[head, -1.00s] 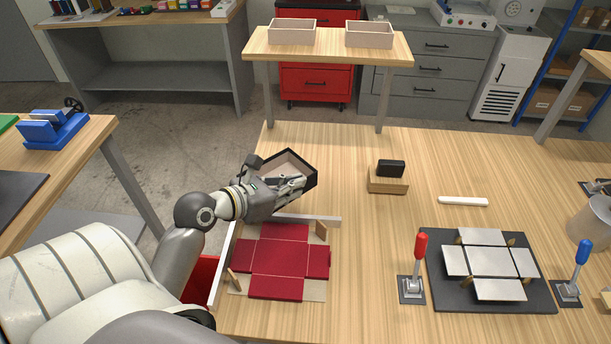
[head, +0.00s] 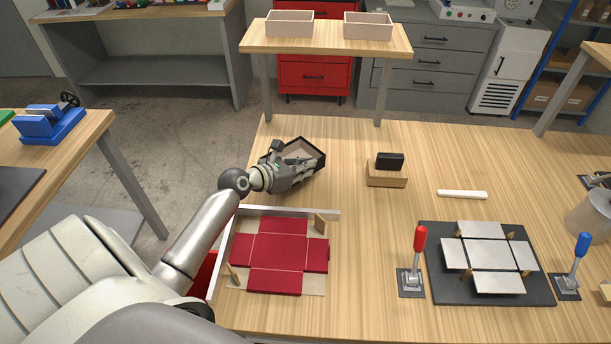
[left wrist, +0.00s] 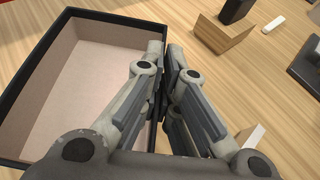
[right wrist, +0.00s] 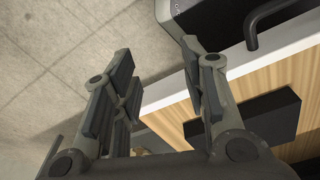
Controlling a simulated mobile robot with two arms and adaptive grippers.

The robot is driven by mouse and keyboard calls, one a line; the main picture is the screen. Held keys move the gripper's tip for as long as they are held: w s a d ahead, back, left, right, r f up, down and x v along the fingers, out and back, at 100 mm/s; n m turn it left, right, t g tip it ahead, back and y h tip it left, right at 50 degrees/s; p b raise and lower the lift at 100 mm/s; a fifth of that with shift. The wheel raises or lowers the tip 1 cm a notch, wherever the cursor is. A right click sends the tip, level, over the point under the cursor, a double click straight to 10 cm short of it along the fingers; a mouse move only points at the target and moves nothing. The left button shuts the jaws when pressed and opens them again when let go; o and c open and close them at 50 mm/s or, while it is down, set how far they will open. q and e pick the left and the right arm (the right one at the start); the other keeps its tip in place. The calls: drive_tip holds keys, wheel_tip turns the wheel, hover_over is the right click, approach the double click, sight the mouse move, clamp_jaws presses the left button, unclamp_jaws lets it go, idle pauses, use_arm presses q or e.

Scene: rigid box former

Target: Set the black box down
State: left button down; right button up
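The black box (head: 318,150) is open-topped, with black outer walls and a pale inside. In the head view it is near the far left part of the table, tilted in the picture; whether its base touches the wood I cannot tell. My left gripper (head: 306,163) reaches over it. In the left wrist view the box (left wrist: 88,62) fills the left side, and my left gripper's fingers (left wrist: 168,78) are closed together on its right wall. My right gripper (right wrist: 158,85) is open and empty in the right wrist view, outside the head view.
A dark red flat blank (head: 278,254) lies in a fixture nearer me. A wooden block (head: 386,177) holding a black piece stands right of the box. A white bar (head: 462,194), red lever (head: 420,242) and grey blank (head: 490,254) are further right. Wood between box and block is clear.

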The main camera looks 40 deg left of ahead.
use_arm(q)
drive_tip(key=shift+w+a+f, duration=0.15)
drive_tip(key=shift+w+f, duration=0.1)
drive_tip(key=shift+f, duration=1.55)
drive_tip(key=shift+f, duration=0.1)
drive_tip(key=c, duration=1.6)
unclamp_jaws()
drive_tip(key=shift+c, duration=0.2)
drive_tip(key=v, duration=1.2)
drive_tip(key=shift+s+b, duration=0.15)
drive_tip(key=shift+b, duration=0.2)
